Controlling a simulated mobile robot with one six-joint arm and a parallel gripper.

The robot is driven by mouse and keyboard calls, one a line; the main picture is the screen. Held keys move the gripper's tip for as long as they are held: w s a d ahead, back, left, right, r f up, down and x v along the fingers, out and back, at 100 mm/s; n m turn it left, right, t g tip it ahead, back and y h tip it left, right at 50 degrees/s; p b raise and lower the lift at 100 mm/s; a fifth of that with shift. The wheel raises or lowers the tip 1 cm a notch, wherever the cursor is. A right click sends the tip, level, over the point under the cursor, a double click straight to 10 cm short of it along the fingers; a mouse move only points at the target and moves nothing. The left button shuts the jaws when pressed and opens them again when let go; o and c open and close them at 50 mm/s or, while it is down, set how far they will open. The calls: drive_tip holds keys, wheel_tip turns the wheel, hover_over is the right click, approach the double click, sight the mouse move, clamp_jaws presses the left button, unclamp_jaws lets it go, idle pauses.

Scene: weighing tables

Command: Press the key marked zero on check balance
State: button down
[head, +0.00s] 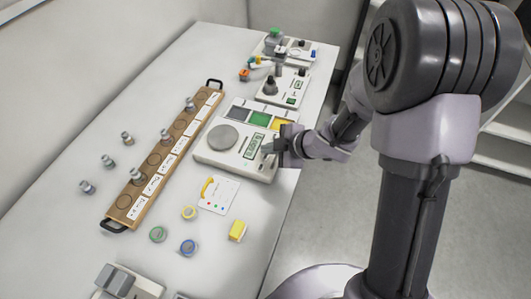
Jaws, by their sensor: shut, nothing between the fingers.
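A pale balance (204,154) with a round grey weighing pan (223,137) stands near the right edge of the table. Its greenish display (255,144) shows to the right of the pan. I cannot read the marks on its keys at this size. My gripper (268,149) is shut and empty, with its fingertips over the balance's right side by the display. I cannot tell whether the tips touch a key. My gripper hides part of that side.
A wooden rack (128,205) with black handles lies left of the balance. Several small metal weights (108,161) stand around it. Other devices (283,88) stand behind.

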drive_tip(key=shift+f, duration=0.1)
wheel_tip(320, 180, up, 5)
drive_tip(key=p, duration=0.5)
idle(0.7)
